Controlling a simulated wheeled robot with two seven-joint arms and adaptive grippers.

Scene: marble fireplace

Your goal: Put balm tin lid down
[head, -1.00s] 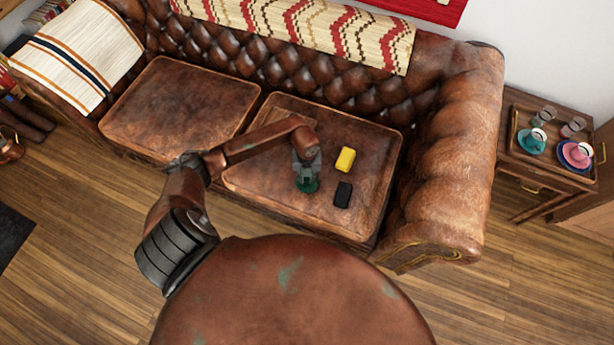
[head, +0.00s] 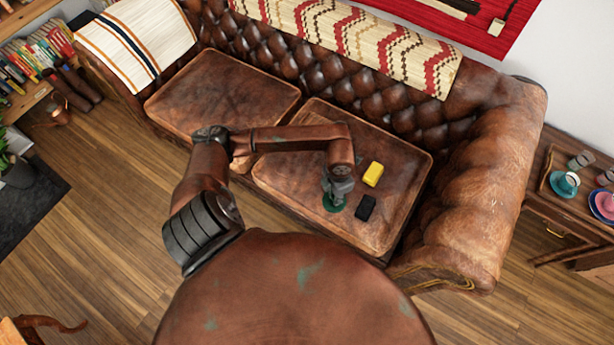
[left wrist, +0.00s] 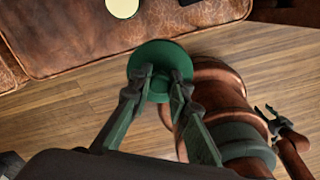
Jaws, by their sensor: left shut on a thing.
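The balm tin lid is a round green disc (head: 334,206). My left gripper (head: 338,192) is shut on it and holds it over the front of the sofa's right seat cushion. In the left wrist view the green lid (left wrist: 158,55) sits between the fingertips of my left gripper (left wrist: 162,78). A pale yellow round thing (left wrist: 122,8) at the top edge of that view may be the balm tin; it is cut off, and the head view does not show it. My right gripper (left wrist: 268,112) shows small at the right of the wrist view, its fingers apart.
A yellow block (head: 373,174) and a black block (head: 366,207) lie on the right seat cushion (head: 300,180), right of the lid. The padded armrest (head: 480,180) rises further right. A side table (head: 545,205) with cups stands beyond. The left cushion (head: 220,95) is bare.

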